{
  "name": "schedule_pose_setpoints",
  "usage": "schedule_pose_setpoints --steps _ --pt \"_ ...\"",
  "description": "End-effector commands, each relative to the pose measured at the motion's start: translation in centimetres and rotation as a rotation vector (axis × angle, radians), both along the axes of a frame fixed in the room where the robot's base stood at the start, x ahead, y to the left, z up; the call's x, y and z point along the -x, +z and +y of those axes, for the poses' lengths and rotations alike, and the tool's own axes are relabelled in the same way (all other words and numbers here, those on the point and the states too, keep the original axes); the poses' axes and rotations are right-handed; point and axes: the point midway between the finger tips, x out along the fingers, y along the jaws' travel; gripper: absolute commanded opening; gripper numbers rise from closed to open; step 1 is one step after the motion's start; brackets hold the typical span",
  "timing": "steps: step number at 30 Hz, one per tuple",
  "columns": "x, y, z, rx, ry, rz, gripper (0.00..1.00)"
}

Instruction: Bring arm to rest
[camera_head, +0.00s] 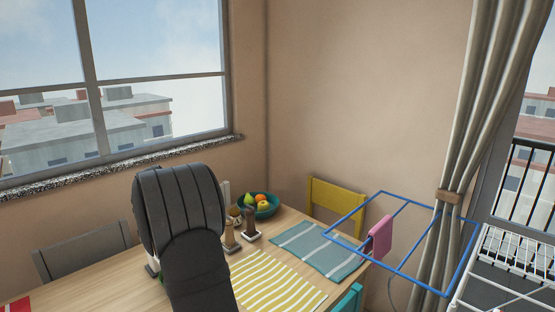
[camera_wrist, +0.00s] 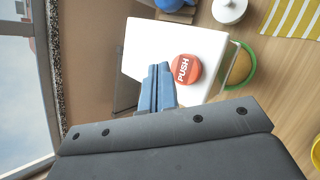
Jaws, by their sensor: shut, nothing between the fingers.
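In the wrist view my gripper (camera_wrist: 160,72) shows as two blue-grey fingers pressed together, with nothing between them. I cannot tell how far the fingertips are from the box. In the head view my dark arm is bent and raised in front of the wooden table (camera_head: 135,290); the gripper itself is hidden there.
On the table are a teal fruit bowl (camera_head: 268,207), brown-and-white mills (camera_head: 250,225), a yellow striped mat (camera_head: 275,283) and a blue-grey mat (camera_head: 318,250). Chairs surround the table; a window is left.

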Motion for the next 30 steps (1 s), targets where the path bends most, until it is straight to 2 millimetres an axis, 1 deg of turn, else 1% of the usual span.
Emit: schedule_pose_setpoints --steps 1,8,9,10,12,18,19,21,24,30 --pt "-0.1 1.8 0.1 -0.006 0.000 -0.010 0.00" --pt "-0.1 6.5 0.1 -0.006 -0.002 -0.008 0.00" --pt "-0.1 6.5 0.0 -0.002 -0.001 -0.002 0.00" --pt "0.0 5.3 0.0 0.001 -0.001 0.002 0.00" --pt "0.0 3.9 0.0 0.001 -0.001 0.000 0.00" --pt "0.0 0.3 0.0 0.000 -0.001 -0.001 0.00" --pt "-0.1 1.4 0.0 -0.005 -0.001 -0.007 0.00" --pt "-0.1 2.2 0.0 -0.004 -0.001 -0.006 0.00" --pt "-0.1 2.7 0.0 -0.003 -0.001 -0.005 0.00" --pt "-0.1 2.8 0.0 -0.002 -0.001 -0.004 0.00"
